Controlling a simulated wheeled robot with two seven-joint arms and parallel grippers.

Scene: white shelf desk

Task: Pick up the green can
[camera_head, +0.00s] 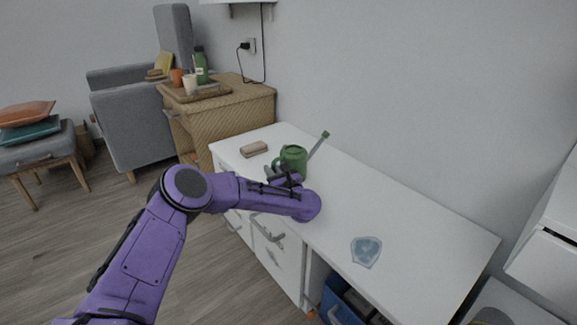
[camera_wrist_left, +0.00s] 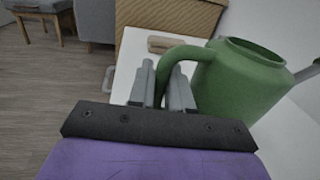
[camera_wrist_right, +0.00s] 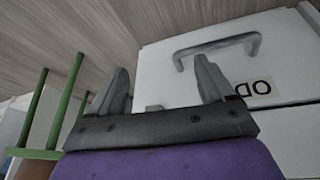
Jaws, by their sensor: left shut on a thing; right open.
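The green can (camera_head: 292,157) is a watering can with a long spout (camera_head: 319,143). It stands on the white desk (camera_head: 335,190), partly hidden behind my left arm in the head view. In the left wrist view the can (camera_wrist_left: 245,80) shows its open top and its curved handle (camera_wrist_left: 180,55). My left gripper (camera_wrist_left: 163,85) is shut on the handle, with the fingers on either side of its lower part. My right gripper (camera_wrist_right: 165,85) is open and empty, facing a white drawer front (camera_wrist_right: 220,70) in the right wrist view.
A tan block (camera_head: 254,149) lies on the desk left of the can. A blue shield-shaped piece (camera_head: 366,251) lies nearer the front right. A wicker cabinet (camera_head: 235,108) stands behind. The right wrist view shows a drawer handle (camera_wrist_right: 217,47) and a green-legged stool (camera_wrist_right: 40,125).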

